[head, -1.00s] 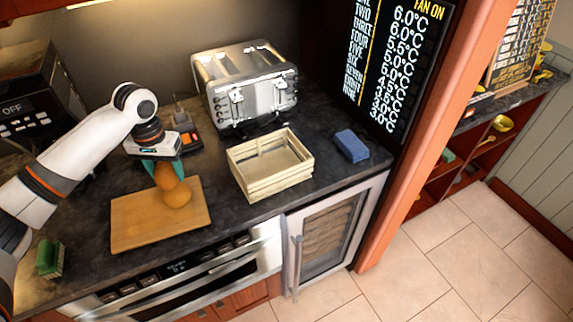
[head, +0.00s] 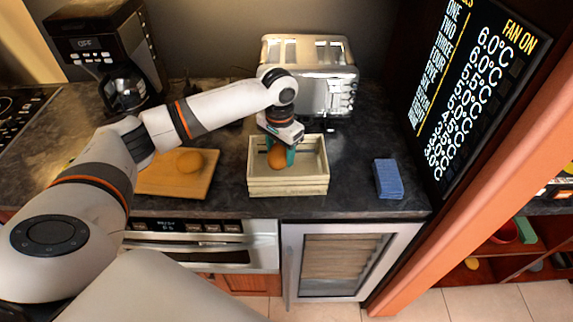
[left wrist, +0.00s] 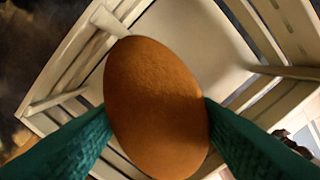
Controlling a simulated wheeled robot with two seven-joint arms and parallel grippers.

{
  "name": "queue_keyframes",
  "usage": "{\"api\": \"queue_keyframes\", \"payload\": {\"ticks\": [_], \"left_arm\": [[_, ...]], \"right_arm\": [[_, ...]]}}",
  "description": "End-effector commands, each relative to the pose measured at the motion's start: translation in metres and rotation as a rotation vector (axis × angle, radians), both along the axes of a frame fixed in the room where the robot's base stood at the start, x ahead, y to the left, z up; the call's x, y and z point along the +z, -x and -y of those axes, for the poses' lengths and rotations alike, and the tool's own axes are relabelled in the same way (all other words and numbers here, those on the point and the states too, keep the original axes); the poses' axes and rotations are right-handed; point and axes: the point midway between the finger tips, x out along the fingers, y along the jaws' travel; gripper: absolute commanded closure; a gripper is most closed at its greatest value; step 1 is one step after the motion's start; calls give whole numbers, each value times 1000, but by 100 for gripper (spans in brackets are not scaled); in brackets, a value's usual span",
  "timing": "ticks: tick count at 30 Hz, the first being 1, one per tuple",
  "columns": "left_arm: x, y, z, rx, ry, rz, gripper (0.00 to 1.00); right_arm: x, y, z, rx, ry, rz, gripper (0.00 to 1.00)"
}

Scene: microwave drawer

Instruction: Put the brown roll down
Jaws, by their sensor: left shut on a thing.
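A brown roll (head: 277,157) is held in my left gripper (head: 283,150), inside or just above the pale wooden crate (head: 288,187). In the left wrist view the brown roll (left wrist: 157,105) sits between the teal fingers of my left gripper (left wrist: 158,118), with the crate's slatted wall (left wrist: 265,30) and floor around it. I cannot tell if the roll touches the crate floor. A second brown roll (head: 189,161) lies on the wooden cutting board (head: 205,180) left of the crate. My right gripper is not in view.
A silver toaster (head: 308,75) stands behind the crate. A blue sponge-like block (head: 388,179) lies to its right. A coffee maker (head: 110,60) stands at the back left. Dark counter (head: 352,165) is clear between the crate and the block.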

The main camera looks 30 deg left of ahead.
Motion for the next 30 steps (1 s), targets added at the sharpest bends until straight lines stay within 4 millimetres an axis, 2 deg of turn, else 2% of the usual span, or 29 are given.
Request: {"api": "queue_keyframes", "payload": {"ticks": [5,9,12,24,25,28,30], "left_arm": [[-20,1,1,1,0,-3,68],[-43,0,1,0,1,-2,68],[-53,0,1,0,1,0,68],[-58,0,1,0,0,1,68],[-58,0,0,0,0,2,42],[-58,0,0,0,0,2,26],[-58,0,0,0,0,2,23]], "right_arm": [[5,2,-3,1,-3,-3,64],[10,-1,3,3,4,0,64],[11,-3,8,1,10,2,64],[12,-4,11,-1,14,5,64],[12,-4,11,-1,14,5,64],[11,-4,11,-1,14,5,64],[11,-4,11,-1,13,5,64]]}}
